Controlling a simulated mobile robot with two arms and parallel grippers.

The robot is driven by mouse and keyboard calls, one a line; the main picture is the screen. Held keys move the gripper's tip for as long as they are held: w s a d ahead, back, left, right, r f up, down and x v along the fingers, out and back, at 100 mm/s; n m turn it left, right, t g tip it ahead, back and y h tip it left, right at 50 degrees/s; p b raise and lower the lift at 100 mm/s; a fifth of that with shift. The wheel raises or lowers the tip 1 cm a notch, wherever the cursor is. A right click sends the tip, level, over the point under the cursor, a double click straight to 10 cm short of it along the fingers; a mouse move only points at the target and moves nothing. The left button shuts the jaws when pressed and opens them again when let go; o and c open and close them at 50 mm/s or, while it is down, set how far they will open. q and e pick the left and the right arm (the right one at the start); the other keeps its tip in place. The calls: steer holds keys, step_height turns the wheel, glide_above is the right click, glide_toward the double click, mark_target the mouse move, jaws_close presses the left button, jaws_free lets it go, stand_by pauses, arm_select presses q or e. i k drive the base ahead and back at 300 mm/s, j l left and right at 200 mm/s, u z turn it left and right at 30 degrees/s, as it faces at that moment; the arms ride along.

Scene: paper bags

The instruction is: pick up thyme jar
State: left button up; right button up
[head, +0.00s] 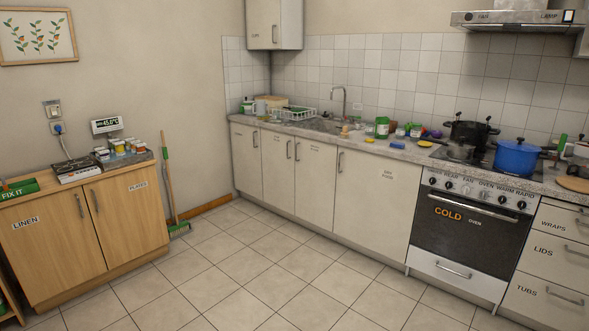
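Several small jars (120,147) stand close together on top of the wooden cabinet (77,215) at the left. They have pale and coloured lids or labels, too small to read, so I cannot tell which one is the thyme jar. Neither of my grippers shows in the head view.
A digital scale display (106,125) stands behind the jars, and dark books (77,170) lie left of them. A broom (170,185) leans beside the cabinet. The counter with sink, stove and pots (517,157) lines the back right. The tiled floor (240,260) is clear.

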mark_target(276, 114)
steer(key=i, duration=2.85)
